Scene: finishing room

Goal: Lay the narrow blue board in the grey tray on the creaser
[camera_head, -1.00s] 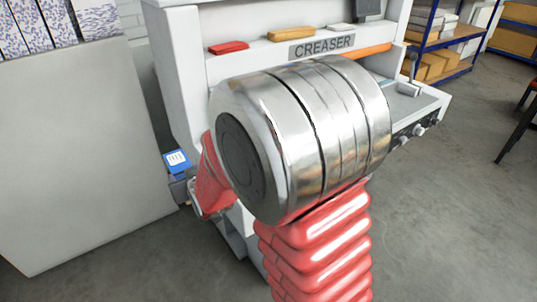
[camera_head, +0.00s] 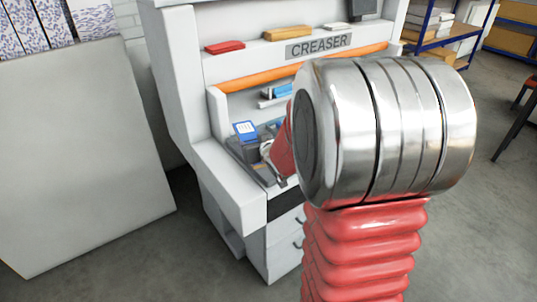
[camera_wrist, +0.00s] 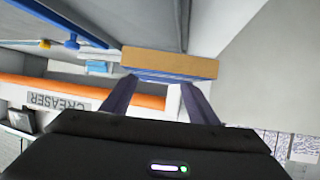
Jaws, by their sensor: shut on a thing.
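The narrow blue board (camera_head: 245,129), with a white label on its face, is held up at the end of my arm in front of the creaser. In the wrist view its brown edge (camera_wrist: 170,62) and a blue strip below it lie across the fingertips. My gripper (camera_wrist: 158,88) is shut on it; the fingers stand apart at its width. The creaser (camera_head: 318,46) is a white machine with a sign. Grey shapes lie beneath and around the board, but I cannot tell which is the grey tray.
An orange bar (camera_head: 262,80) crosses the creaser front. A red block (camera_head: 225,47) and a tan block (camera_head: 287,33) lie on its top ledge. A blue-and-white item (camera_head: 275,93) sits below the bar. A large grey panel (camera_head: 80,150) stands at left.

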